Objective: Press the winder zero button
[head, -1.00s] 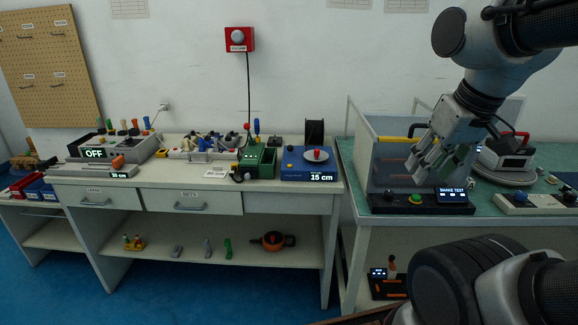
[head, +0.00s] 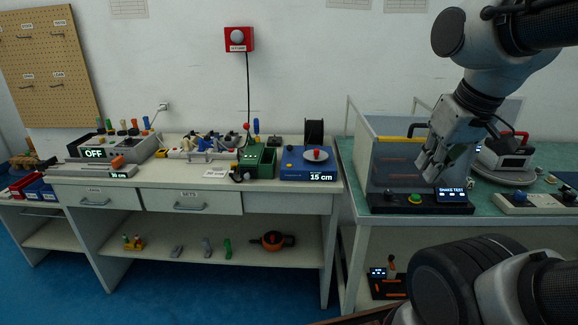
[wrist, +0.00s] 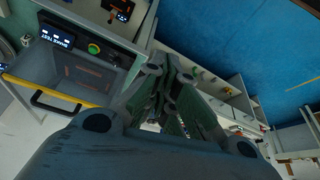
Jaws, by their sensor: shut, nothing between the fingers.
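A blue box with a lit "15 cm" display (head: 308,164) stands on the right end of the white bench; it looks like the winder. A pale disc with a red knob (head: 316,154) sits on its top. I cannot make out which part of it is the zero button. My gripper (head: 430,170) is shut and empty, in front of the clear-walled shake test box, well to the right of the blue box. In the wrist view my gripper (wrist: 168,75) shows with its fingers together; the winder cannot be made out there.
The shake test panel (head: 421,202) with a green button lies just below my gripper. A black spool (head: 314,132) stands behind the blue box, and a green box (head: 258,162) stands to its left. A gap separates the white bench from the green-topped table.

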